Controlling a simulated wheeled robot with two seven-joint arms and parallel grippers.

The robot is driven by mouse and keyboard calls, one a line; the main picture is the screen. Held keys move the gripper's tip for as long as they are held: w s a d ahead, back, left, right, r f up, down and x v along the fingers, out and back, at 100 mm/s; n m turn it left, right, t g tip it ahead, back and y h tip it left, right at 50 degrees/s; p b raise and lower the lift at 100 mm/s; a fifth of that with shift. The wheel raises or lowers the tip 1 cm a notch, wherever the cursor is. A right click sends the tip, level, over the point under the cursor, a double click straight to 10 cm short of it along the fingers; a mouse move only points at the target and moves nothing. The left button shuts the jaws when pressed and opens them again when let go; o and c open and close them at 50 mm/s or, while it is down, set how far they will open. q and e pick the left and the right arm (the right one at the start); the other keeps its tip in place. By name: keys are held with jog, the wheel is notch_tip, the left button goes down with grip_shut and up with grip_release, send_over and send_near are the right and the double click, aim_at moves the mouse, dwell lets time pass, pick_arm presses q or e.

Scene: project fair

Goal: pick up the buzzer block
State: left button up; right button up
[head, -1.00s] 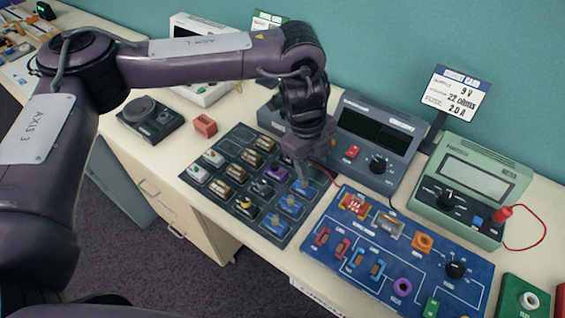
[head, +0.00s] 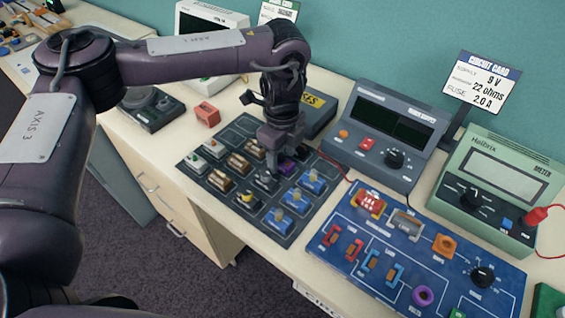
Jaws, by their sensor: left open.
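The dark parts tray (head: 236,135) lies on the counter with small blocks in rows. A dark block (head: 265,182) in the middle of the tray looks like the buzzer block, but its markings are too small to read. My left gripper (head: 272,166) points down just above and behind this block. It is open, and I see nothing held in it. A purple block (head: 288,167) is right beside the gripper and partly hidden by it. I cannot tell whether the fingers touch the dark block. My right gripper is not in view.
Blue blocks (head: 297,200), brown blocks (head: 239,162) and a yellow-topped block (head: 248,199) sit close around. A blue circuit board (head: 335,265) lies to the right. The grey power supply (head: 380,135) and green meter (head: 490,190) stand behind.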

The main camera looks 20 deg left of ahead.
pick_arm(q)
jog(key=shift+f, duration=0.5)
jog(key=shift+c, duration=0.2)
jog(key=c, duration=1)
jog(key=shift+c, duration=0.2)
